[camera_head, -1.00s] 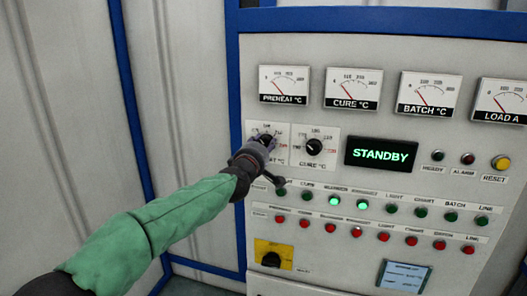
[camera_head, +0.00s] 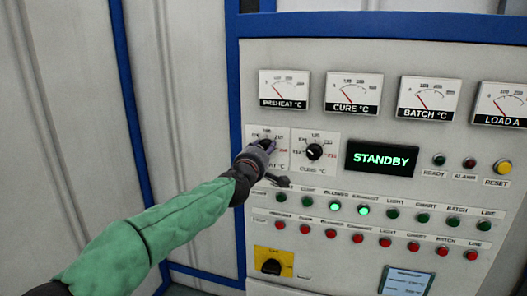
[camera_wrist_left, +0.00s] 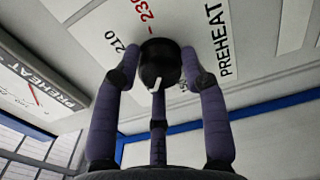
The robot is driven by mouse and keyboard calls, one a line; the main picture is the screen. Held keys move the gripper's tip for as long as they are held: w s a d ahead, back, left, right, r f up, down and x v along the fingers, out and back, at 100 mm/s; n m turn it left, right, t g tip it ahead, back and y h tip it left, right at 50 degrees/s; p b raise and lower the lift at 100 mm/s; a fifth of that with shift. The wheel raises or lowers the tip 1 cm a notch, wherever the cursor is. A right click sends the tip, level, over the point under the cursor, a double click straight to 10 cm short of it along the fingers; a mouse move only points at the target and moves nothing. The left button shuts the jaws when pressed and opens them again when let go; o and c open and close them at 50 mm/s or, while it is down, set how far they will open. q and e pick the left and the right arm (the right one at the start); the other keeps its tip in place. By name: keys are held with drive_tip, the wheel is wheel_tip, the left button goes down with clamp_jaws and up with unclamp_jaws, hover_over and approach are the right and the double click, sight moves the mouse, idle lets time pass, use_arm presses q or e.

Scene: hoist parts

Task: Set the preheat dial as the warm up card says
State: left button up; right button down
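The preheat dial is a black knob with a white mark, on a white plate (camera_head: 258,131) at the left of the panel in the head view. My left gripper (camera_head: 266,145) is at it and hides most of the knob there. In the left wrist view the knob (camera_wrist_left: 160,62) sits between the fingertips of my left gripper (camera_wrist_left: 160,75), which bend in against its sides. Its white mark points toward the bottom of that view; "210" and red figures lie at its upper left. A blue-framed card (camera_head: 407,281) is low on the panel; its text is too small to read. My right gripper is out of view.
The cure dial (camera_head: 314,152) is close to the right of my gripper. Preheat (camera_head: 284,89) and other gauges are above. A green "STANDBY" display (camera_head: 381,158), several lamps and a yellow-plated switch (camera_head: 272,263) are nearby. The wall at left is bare.

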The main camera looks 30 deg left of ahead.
use_arm(q)
drive_tip(key=shift+o, duration=1)
drive_tip(key=shift+s, duration=0.1)
drive_tip(key=v, duration=1.1)
drive_tip(key=shift+s+d, duration=0.2)
drive_tip(key=shift+s, duration=0.2)
drive_tip(key=shift+f, duration=0.1)
